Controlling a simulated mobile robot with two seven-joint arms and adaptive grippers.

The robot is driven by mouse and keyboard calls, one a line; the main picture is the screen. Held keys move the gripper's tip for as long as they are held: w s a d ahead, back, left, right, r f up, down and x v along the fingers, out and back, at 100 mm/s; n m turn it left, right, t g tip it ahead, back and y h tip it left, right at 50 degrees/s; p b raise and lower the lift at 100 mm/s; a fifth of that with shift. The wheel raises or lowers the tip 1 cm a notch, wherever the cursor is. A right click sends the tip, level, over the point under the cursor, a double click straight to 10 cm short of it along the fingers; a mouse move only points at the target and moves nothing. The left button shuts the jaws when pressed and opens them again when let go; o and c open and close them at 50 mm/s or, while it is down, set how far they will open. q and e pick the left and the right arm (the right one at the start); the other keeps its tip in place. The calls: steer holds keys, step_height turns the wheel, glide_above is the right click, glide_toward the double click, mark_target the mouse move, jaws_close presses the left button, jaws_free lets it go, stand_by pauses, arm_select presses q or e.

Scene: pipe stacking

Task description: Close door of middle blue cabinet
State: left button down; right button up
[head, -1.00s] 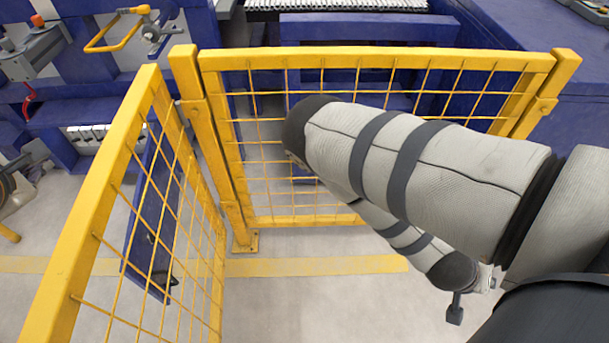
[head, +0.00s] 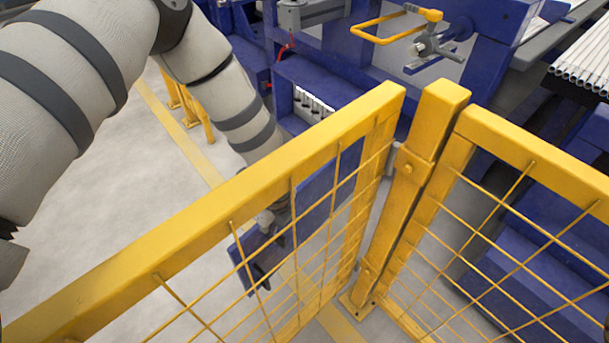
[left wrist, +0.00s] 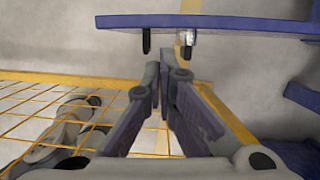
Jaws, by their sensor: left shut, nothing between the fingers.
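The open blue cabinet door (head: 318,192) shows through the mesh of the yellow fence in the head view. In the left wrist view the door (left wrist: 215,24) is seen nearly edge-on across the top, with dark handle parts below it. The blue cabinet (head: 310,80) stands behind the fence. My left arm reaches over the fence, and its gripper (head: 277,212) is beside the door, partly hidden by mesh. In the left wrist view my left gripper (left wrist: 164,65) is shut and empty, its tips just below the door edge; contact cannot be told. My right gripper is out of view.
The yellow fence (head: 240,198) and its corner post (head: 415,180) stand between my body and the cabinet. A yellow handle bar (head: 385,30) is at the top. Pipes (head: 588,65) lie at the right.

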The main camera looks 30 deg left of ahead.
arm_select(q)
steer(key=b+x, duration=0.1)
steer(key=x, duration=0.5)
steer(key=shift+f, duration=0.2)
steer(key=shift+w, duration=0.1)
